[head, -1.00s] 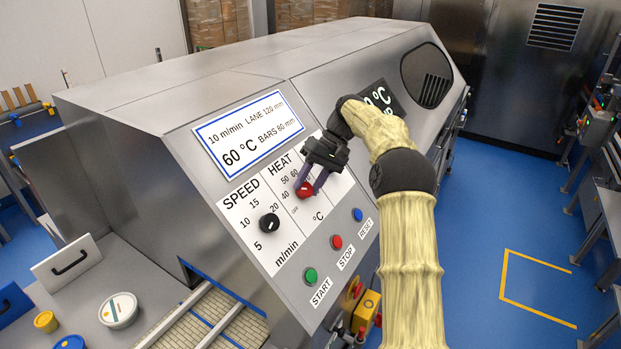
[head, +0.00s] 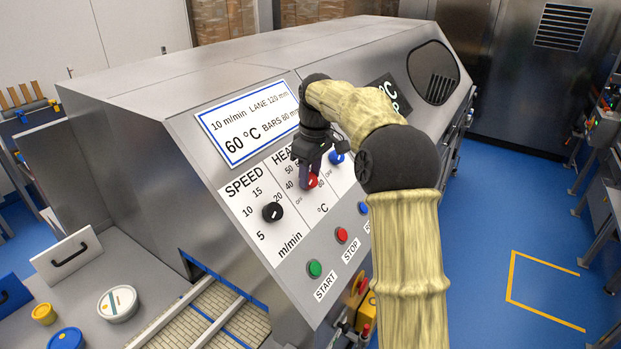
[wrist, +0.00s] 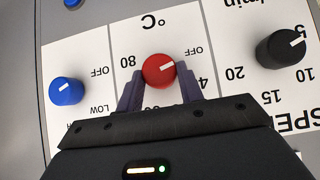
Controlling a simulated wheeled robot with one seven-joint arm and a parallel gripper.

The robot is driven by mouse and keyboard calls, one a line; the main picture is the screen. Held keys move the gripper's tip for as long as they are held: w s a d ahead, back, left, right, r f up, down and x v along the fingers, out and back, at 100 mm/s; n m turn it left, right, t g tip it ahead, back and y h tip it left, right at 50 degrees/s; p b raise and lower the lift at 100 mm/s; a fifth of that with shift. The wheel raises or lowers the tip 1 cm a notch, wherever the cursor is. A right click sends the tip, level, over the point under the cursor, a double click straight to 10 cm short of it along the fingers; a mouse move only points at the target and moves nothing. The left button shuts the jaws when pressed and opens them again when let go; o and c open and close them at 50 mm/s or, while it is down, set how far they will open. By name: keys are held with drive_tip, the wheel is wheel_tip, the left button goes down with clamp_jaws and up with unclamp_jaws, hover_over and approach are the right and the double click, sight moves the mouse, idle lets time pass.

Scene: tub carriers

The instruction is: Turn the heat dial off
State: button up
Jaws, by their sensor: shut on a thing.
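The red heat dial (head: 312,181) sits on the white HEAT panel of the machine's sloped front. In the wrist view, which shows the panel upside down, the red dial (wrist: 158,71) has its white mark pointing toward the word OFF. My gripper (head: 310,182) is shut on the dial, with one purple finger on each side of it. In the wrist view my gripper (wrist: 160,85) shows both fingertips beside the knob. In the head view my gripper hides part of the HEAT scale.
The black speed dial (head: 272,212) is left of the heat dial and a blue dial (head: 336,158) is on its right. Below are the green start button (head: 315,268) and red stop button (head: 342,235). My arm covers part of the panel's right side.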

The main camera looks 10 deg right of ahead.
drive_tip(key=shift+s+f+n+t+h, duration=0.1)
drive_tip(key=shift+n+t+h, duration=0.2)
drive_tip(key=shift+n, duration=0.1)
drive_tip(key=o, duration=1)
drive_tip(key=shift+r, duration=0.2)
wheel_tip(320, 180, up, 17)
drive_tip(key=s+p, duration=0.2)
drive_tip(key=shift+d, duration=0.2)
drive_tip(key=shift+f, duration=0.2)
